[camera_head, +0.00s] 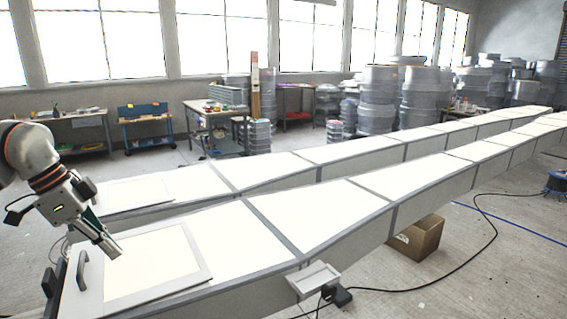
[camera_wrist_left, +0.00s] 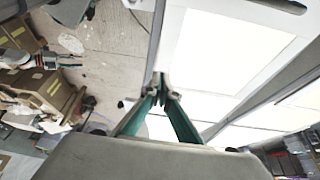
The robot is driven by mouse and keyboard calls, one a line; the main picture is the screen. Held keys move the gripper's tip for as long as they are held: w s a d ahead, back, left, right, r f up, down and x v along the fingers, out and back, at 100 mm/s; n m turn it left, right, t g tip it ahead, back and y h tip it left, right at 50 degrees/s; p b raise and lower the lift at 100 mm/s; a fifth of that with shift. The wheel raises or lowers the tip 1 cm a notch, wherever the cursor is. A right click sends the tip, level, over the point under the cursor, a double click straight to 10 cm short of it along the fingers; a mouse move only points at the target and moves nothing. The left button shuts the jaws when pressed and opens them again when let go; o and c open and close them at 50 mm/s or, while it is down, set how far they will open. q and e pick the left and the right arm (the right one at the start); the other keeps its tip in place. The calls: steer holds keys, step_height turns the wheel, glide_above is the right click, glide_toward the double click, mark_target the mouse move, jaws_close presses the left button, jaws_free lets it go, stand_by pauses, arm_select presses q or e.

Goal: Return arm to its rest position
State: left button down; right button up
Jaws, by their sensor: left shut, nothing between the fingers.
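My left arm comes in from the left in the head view. Its gripper (camera_head: 113,250) points down and to the right over the near end of the long white mould (camera_head: 325,217), close to a framed white panel (camera_head: 150,264) with a dark handle (camera_head: 82,270). In the left wrist view the green-sided fingers (camera_wrist_left: 160,92) are together with nothing between them. The panel's frame (camera_wrist_left: 176,75) shows beyond the fingertips. I cannot tell the height of the fingertips above the panel. My right gripper does not show in the head view.
A second long mould (camera_head: 272,167) runs behind the first. A cardboard box (camera_head: 416,238) sits on the floor beside the near mould, with a black cable (camera_head: 467,254) nearby. A small white tray (camera_head: 314,279) hangs at the mould's side. Workbenches and stacked grey rolls stand behind.

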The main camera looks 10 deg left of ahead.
arm_select(q)
steer(key=d+m+g+h, duration=0.4)
steer(key=d+m+h, duration=0.15)
steer(key=d, duration=2.65)
steer(key=s+d+f+m+h, duration=0.35)
steer(key=d+m+h, duration=0.2)
steer(key=h, duration=0.25)
steer(key=w+a+f+n+t+y, duration=0.3)
steer(key=a+f+n+t, duration=0.2)
steer(key=a+f+t, duration=0.3)
steer(key=w+a+f+n+t+y, duration=0.25)
steer(key=a+f+n+t, duration=0.35)
steer(key=f+t, duration=0.3)
steer(key=s+a+f+g+y, duration=0.2)
steer(key=s+a+f+y, duration=0.15)
steer(key=s+f, duration=0.35)
steer(key=s+a+f+n+g+y, duration=0.1)
steer(key=s+a+f+g+y, duration=0.25)
steer(key=f, duration=0.55)
steer(key=s+a+f+g+y, duration=0.1)
steer(key=s+a+f+y, duration=0.1)
steer(key=s+a+f, duration=0.5)
steer(key=w+d+n+t, duration=0.1)
steer(key=d+n, duration=0.4)
steer(key=d, duration=0.9)
steer(key=shift+w+r+t, duration=0.3)
steer(key=shift+w+t, duration=0.05)
steer(key=shift+w, duration=0.2)
